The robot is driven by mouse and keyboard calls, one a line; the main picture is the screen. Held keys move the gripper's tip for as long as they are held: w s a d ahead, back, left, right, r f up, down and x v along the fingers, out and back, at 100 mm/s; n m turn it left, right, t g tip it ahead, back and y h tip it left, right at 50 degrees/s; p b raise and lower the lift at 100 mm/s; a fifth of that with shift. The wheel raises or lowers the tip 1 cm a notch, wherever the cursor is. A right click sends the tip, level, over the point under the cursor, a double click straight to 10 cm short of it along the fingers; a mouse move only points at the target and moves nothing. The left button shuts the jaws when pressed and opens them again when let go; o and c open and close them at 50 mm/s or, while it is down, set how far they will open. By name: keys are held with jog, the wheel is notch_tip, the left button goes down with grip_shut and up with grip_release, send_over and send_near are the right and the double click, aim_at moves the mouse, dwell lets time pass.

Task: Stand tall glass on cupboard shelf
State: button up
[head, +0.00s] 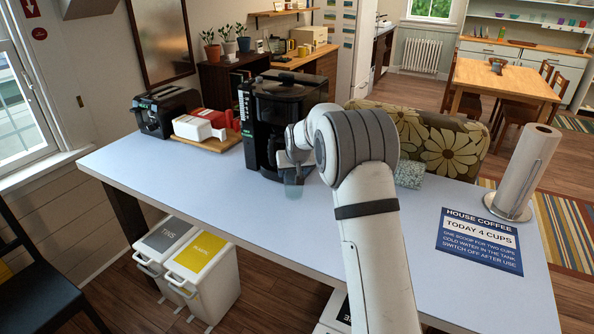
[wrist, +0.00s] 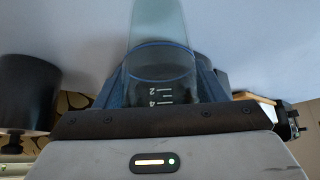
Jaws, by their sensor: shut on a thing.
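A tall clear glass (wrist: 160,55) stands out between the fingers of my gripper (wrist: 163,82) in the wrist view. The blue-edged fingers are shut on it, one on each side. In the head view the glass (head: 293,190) shows small and pale below my gripper (head: 292,172), in front of the black coffee maker and over the blue-white counter. I cannot tell whether its base touches the counter. White marks "2" and "4" show through or on the glass. A white cupboard with open shelves (head: 540,27) and cups stands far off at the back right.
The coffee maker (head: 275,105) stands close behind my gripper. A toaster (head: 165,110) and a wooden board (head: 205,141) lie left. A paper towel roll (head: 530,168) and a blue sign (head: 482,240) are right. A dining table (head: 500,80) with chairs stands before the far cupboard.

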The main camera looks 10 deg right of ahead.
jog(key=o, duration=1.8)
